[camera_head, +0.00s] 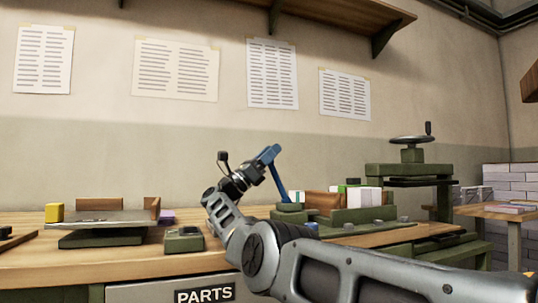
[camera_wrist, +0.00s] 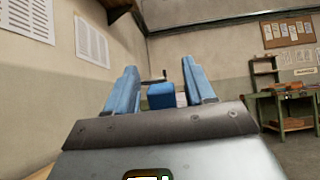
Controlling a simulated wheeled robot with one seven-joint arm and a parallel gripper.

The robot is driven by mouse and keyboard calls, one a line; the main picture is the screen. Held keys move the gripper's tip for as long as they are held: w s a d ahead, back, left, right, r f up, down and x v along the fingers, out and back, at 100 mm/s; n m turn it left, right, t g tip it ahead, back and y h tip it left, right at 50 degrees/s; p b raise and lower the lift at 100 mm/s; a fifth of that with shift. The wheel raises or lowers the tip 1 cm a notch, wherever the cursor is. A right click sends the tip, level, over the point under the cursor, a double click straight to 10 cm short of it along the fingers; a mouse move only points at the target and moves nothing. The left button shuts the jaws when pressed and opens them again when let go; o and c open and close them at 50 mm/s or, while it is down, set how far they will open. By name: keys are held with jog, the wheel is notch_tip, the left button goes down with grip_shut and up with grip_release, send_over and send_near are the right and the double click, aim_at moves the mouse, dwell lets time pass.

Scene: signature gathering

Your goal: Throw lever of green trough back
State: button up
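The green trough (camera_head: 350,215) stands on the right part of the wooden bench in the head view, with white and brown pieces in it. A blue lever (camera_head: 281,180) rises from a green base at its left end and leans left at the top. My gripper (camera_head: 266,158) is at the lever's top, where blue parts overlap. In the wrist view, my gripper's blue fingers (camera_wrist: 160,88) stand apart, on either side of a blue block (camera_wrist: 160,97) that looks like the lever's end. Narrow gaps seem to show beside the block. Contact is unclear.
A green press with a handwheel (camera_head: 413,141) stands to the right. A flat plate on a green stand (camera_head: 100,220) and a small green block (camera_head: 184,240) are on the left of the bench. A shelf (camera_head: 330,18) hangs above.

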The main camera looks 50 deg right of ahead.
notch_tip(320, 180, up, 4)
jog(key=shift+f+p, duration=0.1)
jog(key=shift+p, duration=0.55)
jog(key=shift+s+d+r, duration=0.1)
jog(key=shift+r, duration=0.15)
jog(key=s+d+r+p, duration=0.2)
jog(key=s+d+r, duration=0.4)
jog(key=s, duration=0.3)
jog(key=shift+s+d+r, duration=0.15)
jog(key=shift+s+r, duration=0.15)
jog(key=shift+r, duration=0.05)
